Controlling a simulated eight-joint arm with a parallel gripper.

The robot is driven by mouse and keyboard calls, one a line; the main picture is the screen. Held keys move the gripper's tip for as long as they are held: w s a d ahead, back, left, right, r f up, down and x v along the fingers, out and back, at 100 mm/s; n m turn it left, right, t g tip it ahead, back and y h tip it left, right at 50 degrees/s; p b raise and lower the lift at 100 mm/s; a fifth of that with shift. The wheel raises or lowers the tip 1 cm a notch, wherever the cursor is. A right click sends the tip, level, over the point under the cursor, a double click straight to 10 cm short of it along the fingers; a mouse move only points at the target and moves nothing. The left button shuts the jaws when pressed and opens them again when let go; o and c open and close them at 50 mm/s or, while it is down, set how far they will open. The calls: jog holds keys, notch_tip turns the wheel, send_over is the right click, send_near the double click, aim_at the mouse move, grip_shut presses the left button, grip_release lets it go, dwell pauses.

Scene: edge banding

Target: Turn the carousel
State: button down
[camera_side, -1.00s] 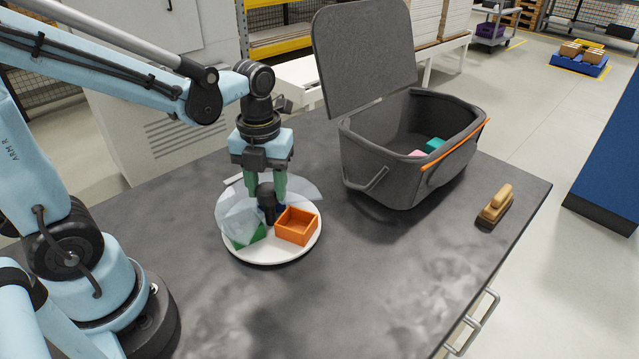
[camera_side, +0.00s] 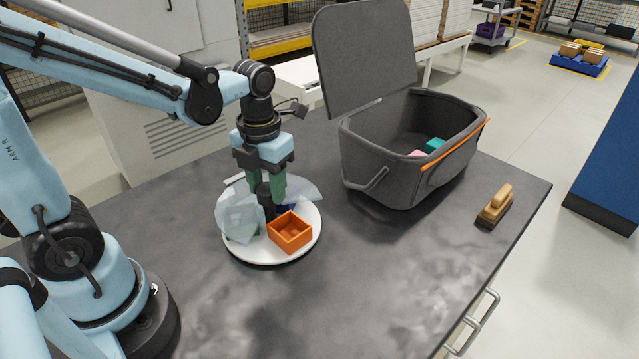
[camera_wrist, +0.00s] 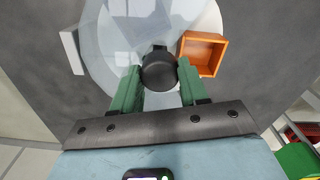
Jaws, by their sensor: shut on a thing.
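The carousel (camera_side: 262,252) is a round white turntable on the dark bench, in front of my arm. A black knob (camera_side: 267,199) stands at its middle; in the wrist view the round knob top (camera_wrist: 159,71) sits between my green fingers. My gripper (camera_side: 270,196) is shut on this knob. An orange open box (camera_side: 290,232) sits on the front right of the carousel and also shows in the wrist view (camera_wrist: 203,52). Clear bluish panels (camera_side: 236,214) stand around the knob. A green piece and a blue piece are mostly hidden behind the panels and fingers.
A dark grey bin (camera_side: 385,165) with its lid raised stands right of the carousel, holding pink and teal pieces. A wooden-handled brush (camera_side: 495,206) lies near the bench's right edge. The bench front is clear.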

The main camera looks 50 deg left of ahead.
dwell(0.5)
jog(key=c, duration=0.6)
grip_release()
jog(key=shift+r, duration=6.05)
jog(key=shift+c, duration=0.3)
